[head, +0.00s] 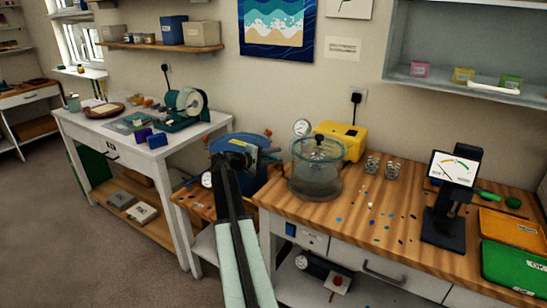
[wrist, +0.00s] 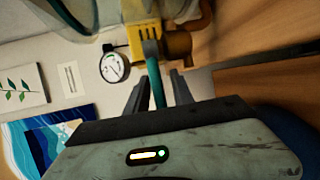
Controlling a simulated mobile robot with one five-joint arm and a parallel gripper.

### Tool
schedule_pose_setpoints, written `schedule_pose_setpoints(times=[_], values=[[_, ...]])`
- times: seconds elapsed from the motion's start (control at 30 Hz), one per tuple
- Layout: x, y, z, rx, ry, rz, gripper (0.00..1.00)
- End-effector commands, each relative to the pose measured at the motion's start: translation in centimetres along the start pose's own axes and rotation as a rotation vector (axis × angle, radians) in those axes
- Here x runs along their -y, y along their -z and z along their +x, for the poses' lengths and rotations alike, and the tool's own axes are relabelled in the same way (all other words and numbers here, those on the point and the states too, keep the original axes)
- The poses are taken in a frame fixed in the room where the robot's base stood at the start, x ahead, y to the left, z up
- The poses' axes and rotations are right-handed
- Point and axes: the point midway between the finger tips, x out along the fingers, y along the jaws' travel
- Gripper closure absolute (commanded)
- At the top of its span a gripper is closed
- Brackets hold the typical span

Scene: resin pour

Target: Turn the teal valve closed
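The teal valve handle (wrist: 157,88) is a slim bar in the wrist view, joined at its upper end to a brass-brown valve body (wrist: 179,44). My gripper (wrist: 160,80) has one finger on each side of the handle. The fingers stand apart, with a visible gap to the handle on both sides, so it is open around it and not gripping. In the head view my gripper (head: 238,152) is at the end of my outstretched arm, left of the glass chamber (head: 316,178). I cannot make out the teal handle there; my gripper and arm cover that spot.
A yellow pump (head: 343,139) and a round gauge (head: 302,127) stand behind the chamber on the wooden bench (head: 345,212). A blue round vessel (head: 258,150) is behind my gripper. Glass cups (head: 392,168) and a meter stand (head: 451,197) are farther right.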

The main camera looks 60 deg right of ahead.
Motion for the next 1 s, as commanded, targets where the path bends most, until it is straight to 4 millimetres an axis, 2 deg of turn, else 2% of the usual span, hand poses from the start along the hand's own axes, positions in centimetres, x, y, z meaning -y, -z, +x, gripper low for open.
schedule_pose_setpoints(times=[0.03,0.07,0.1,1.0], values=[[0.0,0.0,-0.02,0.0,0.0,0.0,0.89],[0.0,0.0,-0.03,0.0,0.0,0.0,0.97],[0.01,0.01,-0.04,0.0,0.0,0.0,1.0],[0.06,0.07,-0.18,-0.001,0.001,0.0,1.0]])
